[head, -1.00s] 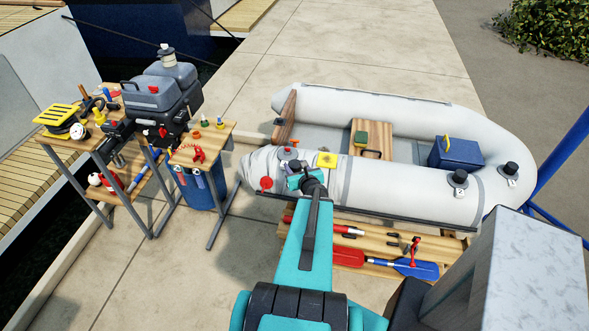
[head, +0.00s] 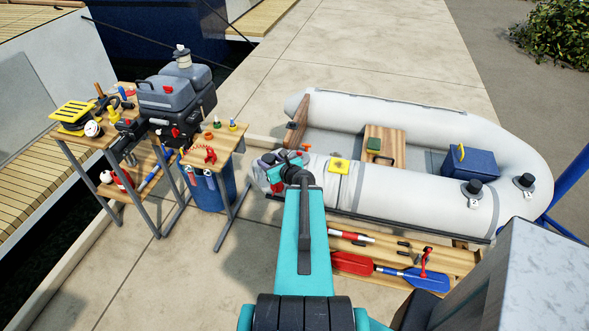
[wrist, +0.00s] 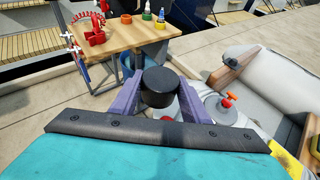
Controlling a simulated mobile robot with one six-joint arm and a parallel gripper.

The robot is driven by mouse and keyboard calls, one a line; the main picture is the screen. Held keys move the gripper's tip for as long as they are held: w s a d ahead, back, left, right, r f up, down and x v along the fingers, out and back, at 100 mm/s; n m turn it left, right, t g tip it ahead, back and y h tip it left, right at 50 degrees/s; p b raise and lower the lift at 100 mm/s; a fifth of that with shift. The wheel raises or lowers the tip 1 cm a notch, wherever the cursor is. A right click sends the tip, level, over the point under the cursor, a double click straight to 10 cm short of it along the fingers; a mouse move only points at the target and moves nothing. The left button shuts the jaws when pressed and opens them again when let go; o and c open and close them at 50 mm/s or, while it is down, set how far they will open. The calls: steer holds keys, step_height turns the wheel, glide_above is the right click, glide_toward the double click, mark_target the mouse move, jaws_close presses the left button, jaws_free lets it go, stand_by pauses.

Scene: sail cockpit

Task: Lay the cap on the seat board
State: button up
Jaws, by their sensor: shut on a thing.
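My gripper (wrist: 160,95) is shut on a black round cap (wrist: 159,84), held between its two purple fingers. In the head view my gripper (head: 286,166) is over the left end of the boat's near tube, and I cannot make out the cap there. The wooden seat board (head: 384,141) lies across the inside of the inflatable boat, to the right of and beyond my gripper. A small green item (head: 373,144) rests on its near part, and a dark handle shows at its near edge.
A grey valve base with an orange stem (wrist: 228,101) is right of the cap. A yellow pad (head: 339,166) lies on the near tube (head: 400,203). Two black-capped fittings (head: 473,188) stand farther right. A blue box (head: 468,169) sits inside the boat. A tool table (head: 217,142) stands left.

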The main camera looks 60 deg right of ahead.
steer(key=w+a+r+n+y+b, duration=0.1)
steer(key=w+a+r+n+y, duration=0.15)
steer(key=w+a, duration=0.4)
steer(key=w+a+r+n+t+y+b, duration=0.1)
steer(key=w+a+r+n+y, duration=0.2)
steer(key=a, duration=0.6)
steer(key=w+a+r+n+y+b, duration=0.1)
steer(key=w+a+r+n+y, duration=0.15)
steer(key=w+a, duration=0.5)
steer(key=a+r+n+g+y+b, duration=0.1)
steer(key=a+r+n+g+y, duration=0.1)
steer(key=a, duration=1.2)
steer(key=a+r+n+g+y+b, duration=0.1)
steer(key=a+n+y, duration=0.4)
steer(key=a, duration=0.9)
steer(key=shift+a+r+n+g+y, duration=0.25)
steer(key=shift+r+g+y, duration=0.4)
steer(key=shift+g, duration=0.45)
steer(key=shift+s+f, duration=0.1)
steer(key=shift+f, duration=0.05)
